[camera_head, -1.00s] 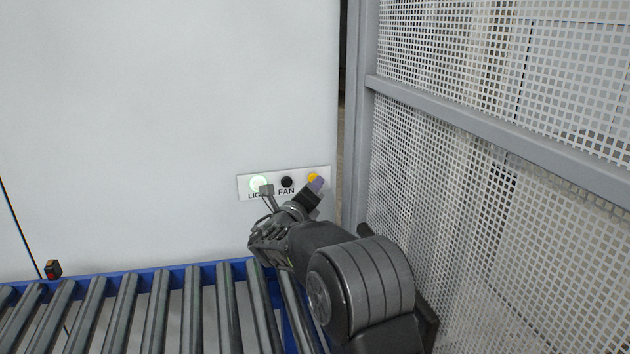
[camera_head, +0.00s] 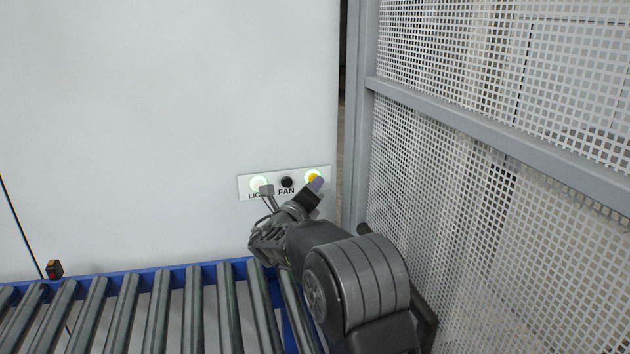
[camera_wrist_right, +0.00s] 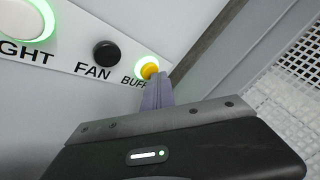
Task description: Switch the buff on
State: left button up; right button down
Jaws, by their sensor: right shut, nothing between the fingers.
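A white button panel (camera_head: 270,178) on the grey wall carries three round buttons in a row. The yellow buff button (camera_head: 313,176) is at the right end, with a lit green ring around it; the right wrist view also shows it (camera_wrist_right: 149,71), labelled BUFF. The black fan button (camera_head: 287,182) is in the middle and shows no lit ring. The white light button (camera_head: 258,184) at the left has a lit green ring. My right gripper (camera_head: 317,184) is shut and empty, its fingertips at the buff button, seemingly touching it. My left gripper is out of view.
A roller conveyor (camera_head: 154,310) with a blue frame runs below the panel. A grey mesh fence (camera_head: 480,190) stands close on the right of my right arm.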

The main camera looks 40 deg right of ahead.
jog(key=s+a, duration=0.2)
jog(key=s, duration=0.3)
jog(key=shift+s, duration=0.35)
dwell(0.3)
